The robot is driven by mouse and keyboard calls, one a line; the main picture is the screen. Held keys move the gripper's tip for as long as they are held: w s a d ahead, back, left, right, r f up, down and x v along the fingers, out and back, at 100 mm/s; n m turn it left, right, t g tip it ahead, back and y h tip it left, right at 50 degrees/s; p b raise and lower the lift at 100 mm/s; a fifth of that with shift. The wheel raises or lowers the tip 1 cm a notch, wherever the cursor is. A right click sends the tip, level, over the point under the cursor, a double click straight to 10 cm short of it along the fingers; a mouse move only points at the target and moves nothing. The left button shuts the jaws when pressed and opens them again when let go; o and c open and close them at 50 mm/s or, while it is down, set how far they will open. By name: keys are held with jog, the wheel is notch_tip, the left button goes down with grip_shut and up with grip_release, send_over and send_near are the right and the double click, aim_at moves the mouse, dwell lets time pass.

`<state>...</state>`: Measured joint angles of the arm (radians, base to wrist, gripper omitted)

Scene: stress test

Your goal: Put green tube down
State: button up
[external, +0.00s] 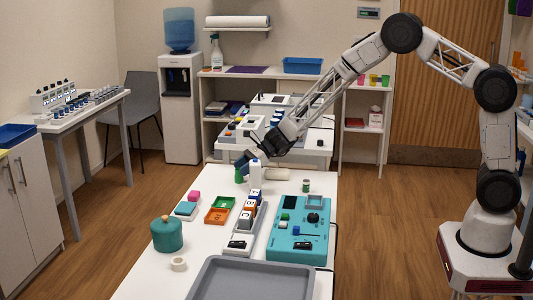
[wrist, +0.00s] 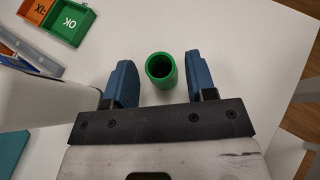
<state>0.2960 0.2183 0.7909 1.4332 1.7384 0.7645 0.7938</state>
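The green tube (external: 239,175) stands on the far end of the white table in the external view. In the wrist view the green tube (wrist: 161,70) shows its open round top and dark inside. My gripper (wrist: 159,66) is open, with a blue finger on each side of the tube and a visible gap to both. In the external view my gripper (external: 244,159) is at the tube, its fingers pointing down and left. The exact height of the fingers relative to the tube is hard to tell.
A white upright object (external: 255,174) stands close beside the tube. Orange (external: 216,216) and green (external: 224,202) trays, a teal console (external: 300,228), a teal pot (external: 167,234) and a grey tray (external: 255,278) are nearer. Bare table surrounds the tube on the other side.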

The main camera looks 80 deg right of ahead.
jog(key=shift+o, duration=0.3)
jog(key=shift+r, duration=0.15)
jog(key=shift+s+d+r, duration=0.25)
jog(key=shift+s, duration=0.05)
jog(key=v, duration=1.1)
dwell(0.3)
jog(key=s+a+r+n+g, duration=0.3)
jog(key=s+a+r+n, duration=0.4)
jog(key=s+a+r, duration=0.3)
jog(key=s+a+r+n+g, duration=0.3)
jog(key=s+a+r+n, duration=0.45)
jog(key=s, duration=0.35)
jog(key=s+a+r+n+h, duration=0.1)
jog(key=s+n, duration=0.6)
jog(key=s, duration=0.9)
jog(key=s+a+r+n+g+h, duration=0.1)
jog(key=s+n+h, duration=0.5)
jog(key=s, duration=1)
notch_tip(320, 180, up, 2)
jog(key=shift+s+a+r+n+g, duration=0.1)
jog(key=shift+s+a+n+g, duration=0.2)
jog(key=shift+a+n, duration=0.35)
